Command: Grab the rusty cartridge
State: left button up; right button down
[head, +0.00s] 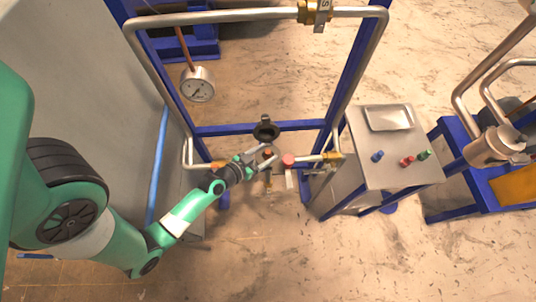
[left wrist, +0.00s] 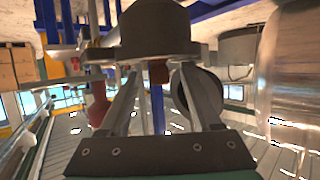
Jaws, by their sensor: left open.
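A small rusty-brown piece, which looks like the rusty cartridge (head: 268,152), sits at the pipe fixture in the middle of the head view. My left gripper (head: 270,155) is open, with its fingers around or just beside it; I cannot tell if they touch. In the left wrist view a reddish-brown piece (left wrist: 158,73) shows below a dark round housing, between the two fingers (left wrist: 155,92). Most of this piece is hidden by the housing. My right gripper is not in view.
A red knob (head: 288,160) is just right of the gripper. A black round cup (head: 266,131) is behind it. A blue frame with steel pipes and a gauge (head: 197,84) surrounds it. A grey cabinet (head: 385,150) at right carries a tray (head: 389,118) and blue, red and green pieces.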

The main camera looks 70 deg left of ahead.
aim_at(268, 151)
pick_arm(q)
jog(key=shift+x, duration=0.8)
grip_shut()
jog(key=shift+r, duration=0.1)
notch_tip(268, 151, up, 9)
jog(key=p, duration=0.4)
jog(key=shift+r+p, duration=0.1)
jog(key=shift+p, duration=0.25)
jog(key=shift+r, duration=0.3)
